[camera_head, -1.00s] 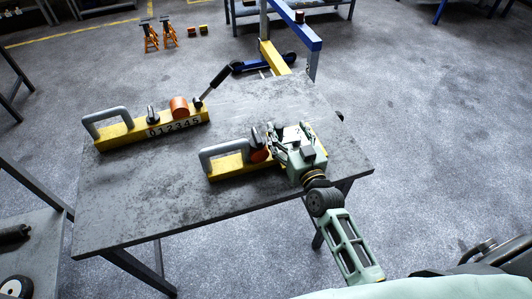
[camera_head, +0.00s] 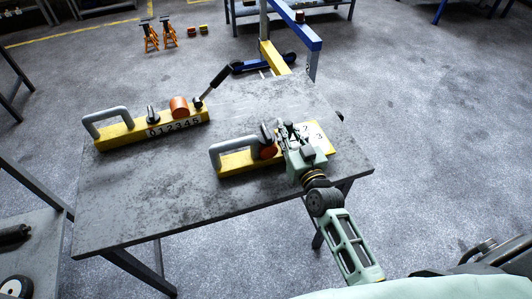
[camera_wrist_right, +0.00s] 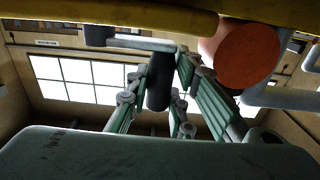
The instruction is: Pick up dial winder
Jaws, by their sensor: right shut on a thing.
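Two yellow winders with grey loop handles lie on the dark metal table. The nearer dial winder (camera_head: 235,162) has an orange drum partly hidden by my right gripper (camera_head: 284,132); white number labels show at its right end. In the right wrist view, the fingers of my right gripper (camera_wrist_right: 170,60) close around a dark cylindrical part (camera_wrist_right: 159,88) under the yellow bar (camera_wrist_right: 110,18), beside the orange drum (camera_wrist_right: 248,54). The farther winder (camera_head: 128,132) stands apart at the left, with an orange drum, a black-gripped lever and a number strip. My left gripper is out of view.
The table (camera_head: 130,205) has free room at its front left and back right. A blue and yellow hoist frame (camera_head: 275,58) stands close behind it. Orange jack stands (camera_head: 150,36) are on the floor farther back. A side bench (camera_head: 30,250) is at the left.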

